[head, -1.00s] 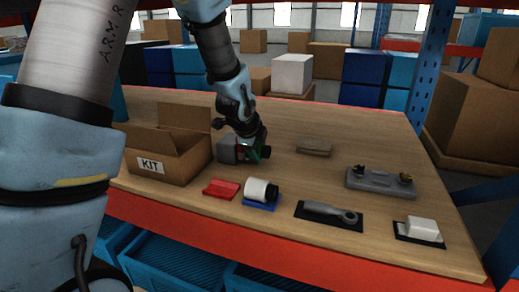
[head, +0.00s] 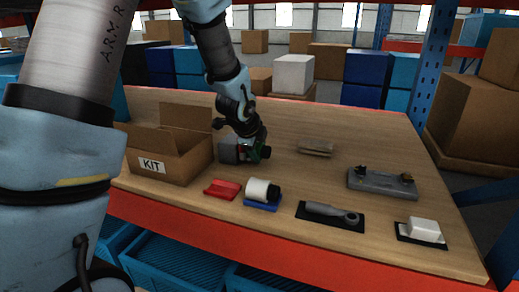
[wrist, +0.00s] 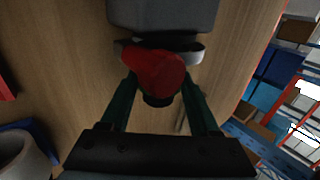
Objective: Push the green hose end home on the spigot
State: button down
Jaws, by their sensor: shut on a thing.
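A grey block-shaped body (head: 229,151) lies on the bench right of the kit box, and its end also shows at the top of the wrist view (wrist: 163,14). A pale ring or collar (wrist: 194,54) sits at its near face. My gripper (head: 257,152) is down beside the block; its dark green fingers (wrist: 158,88) are closed on a fitting with a red top (wrist: 155,70) and a round black end (wrist: 158,100). I cannot make out a separate green hose end or a bare spigot. How far the fitting sits on the block is hidden.
An open cardboard kit box (head: 165,165) stands left. Toward the front lie a red piece (head: 221,189), a white roll (head: 259,189), a grey wrench-like tool (head: 328,211) and a white block (head: 424,228). A grey fixture (head: 381,182) and a tan block (head: 315,148) lie right.

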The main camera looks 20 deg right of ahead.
jog(key=shift+w+a, duration=0.35)
jog(key=shift+a, duration=0.05)
jog(key=shift+c, duration=0.2)
grip_release()
